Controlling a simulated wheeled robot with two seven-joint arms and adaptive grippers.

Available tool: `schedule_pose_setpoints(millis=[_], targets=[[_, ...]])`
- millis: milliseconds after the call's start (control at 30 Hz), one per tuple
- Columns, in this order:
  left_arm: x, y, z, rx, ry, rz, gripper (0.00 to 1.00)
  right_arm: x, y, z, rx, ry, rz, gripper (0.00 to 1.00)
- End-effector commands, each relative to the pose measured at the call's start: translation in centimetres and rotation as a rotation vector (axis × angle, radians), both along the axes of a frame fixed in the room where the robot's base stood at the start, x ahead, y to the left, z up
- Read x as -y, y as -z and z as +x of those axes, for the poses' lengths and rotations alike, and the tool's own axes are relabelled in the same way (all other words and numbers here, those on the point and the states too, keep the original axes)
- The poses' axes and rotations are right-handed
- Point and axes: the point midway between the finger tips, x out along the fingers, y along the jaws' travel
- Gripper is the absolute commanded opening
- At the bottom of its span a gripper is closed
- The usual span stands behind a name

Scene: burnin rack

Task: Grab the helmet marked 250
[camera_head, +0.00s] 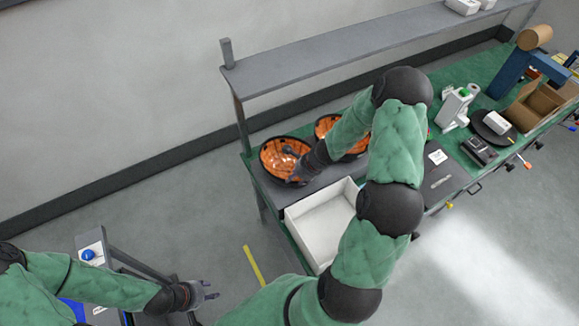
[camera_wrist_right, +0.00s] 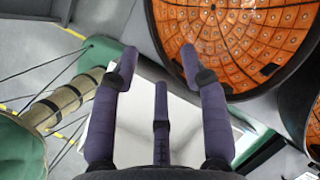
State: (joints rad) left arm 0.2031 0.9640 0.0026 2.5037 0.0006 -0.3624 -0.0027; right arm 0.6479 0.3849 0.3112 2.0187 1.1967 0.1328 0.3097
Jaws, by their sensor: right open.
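Two orange helmets with black rims lie side by side on the workbench under the shelf, hollow sides up. The left helmet (camera_head: 272,154) also fills the top right of the right wrist view (camera_wrist_right: 250,40). The right helmet (camera_head: 326,124) is partly hidden by my right arm, and its edge shows in the wrist view (camera_wrist_right: 314,130). No number 250 is legible on either. My right gripper (camera_head: 293,168) is open at the left helmet; the wrist view shows its spread fingers (camera_wrist_right: 165,70) empty, overlapping the rim. Contact is unclear. My left gripper (camera_head: 210,290) is low at the left, away from the bench, too small to read.
An open white box (camera_head: 318,225) sits at the bench front, just below the helmets. A grey shelf (camera_head: 350,45) runs above the bench. A cardboard box (camera_head: 540,105) and small devices (camera_head: 480,150) stand to the right.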

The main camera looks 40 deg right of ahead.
Motion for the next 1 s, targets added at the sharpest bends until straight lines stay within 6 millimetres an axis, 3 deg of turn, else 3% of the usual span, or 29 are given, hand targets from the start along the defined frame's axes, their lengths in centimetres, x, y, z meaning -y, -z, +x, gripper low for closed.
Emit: schedule_pose_setpoints(millis=[267, 600, 900, 1000], targets=[[0.0, 1.0, 0.0, 0.001, 0.001, 0.0, 0.4, -0.4, 1.9, 0.7, 0.0, 0.001, -0.001, 0.45], [0.0, 2.9, 0.0, 0.001, 0.0, 0.0, 0.4, -1.3, 5.9, 2.1, 0.0, -0.001, 0.0, 0.45], [0.0, 2.8, 0.0, 0.001, 0.001, 0.0, 0.4, -1.4, 6.1, 2.3, 0.0, 0.001, -0.001, 0.45], [0.0, 2.8, 0.0, 0.001, 0.001, 0.0, 0.4, -1.3, 6.1, 2.3, 0.0, 0.001, -0.001, 0.2]])
